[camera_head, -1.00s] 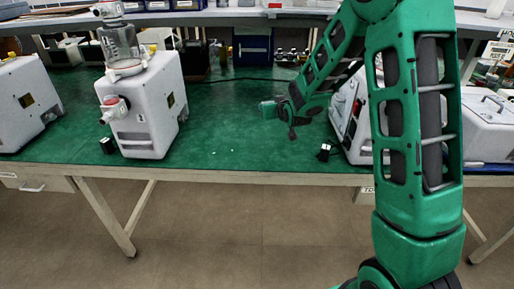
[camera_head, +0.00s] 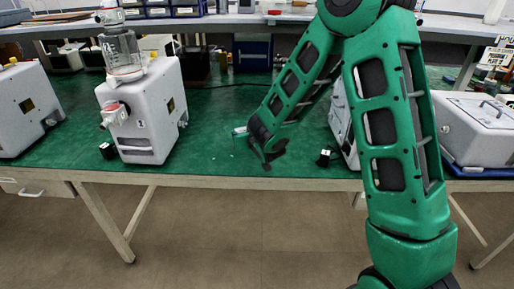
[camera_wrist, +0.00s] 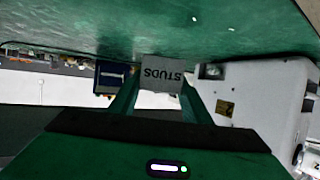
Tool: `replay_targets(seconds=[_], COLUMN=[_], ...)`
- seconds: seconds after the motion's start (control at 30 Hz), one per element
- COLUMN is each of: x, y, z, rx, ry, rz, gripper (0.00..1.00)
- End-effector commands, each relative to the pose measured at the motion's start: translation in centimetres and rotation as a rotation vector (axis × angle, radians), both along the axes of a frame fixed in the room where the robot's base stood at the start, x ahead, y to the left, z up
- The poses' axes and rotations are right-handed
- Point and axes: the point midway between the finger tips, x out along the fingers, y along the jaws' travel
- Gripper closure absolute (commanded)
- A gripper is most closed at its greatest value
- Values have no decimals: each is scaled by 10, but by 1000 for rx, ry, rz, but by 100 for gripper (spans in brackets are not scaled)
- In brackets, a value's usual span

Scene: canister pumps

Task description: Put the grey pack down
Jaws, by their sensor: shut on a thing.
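The grey pack, marked "STUDS", shows in the wrist view (camera_wrist: 161,73) between the two green fingers of my gripper (camera_wrist: 158,92). My gripper is shut on it. In the wrist view the scene is upside down, with the lettering inverted. In the head view the pack (camera_head: 239,131) is a small pale shape at the tip of my gripper, over the green mat (camera_head: 220,105). I cannot tell whether the pack touches the mat.
A white pump with a clear canister (camera_head: 143,120) stands left of my gripper. Another white machine (camera_head: 22,110) is at the far left. Small black blocks lie near the front edge (camera_head: 107,151) and right of my gripper (camera_head: 323,158). A white case (camera_head: 475,130) stands at right.

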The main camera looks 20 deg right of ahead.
Motion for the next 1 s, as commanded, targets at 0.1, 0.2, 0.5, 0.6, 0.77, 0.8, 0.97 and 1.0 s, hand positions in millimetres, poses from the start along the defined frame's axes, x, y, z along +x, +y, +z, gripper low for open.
replay_targets(seconds=[0.1,0.2,0.5,0.6,0.77,0.8,0.97,1.0], x=[8,14,21,21,21,21,21,21], y=[-26,-42,-59,-59,-59,-59,-58,-58], z=[-16,-25,-39,-47,-67,-72,-78,-78], rx=[2,1,0,0,1,1,0,0], ry=[2,1,-1,2,2,3,-1,-2], rz=[-7,-6,1,1,2,2,1,2], gripper=[80,80,80,80,80,80,80,80])
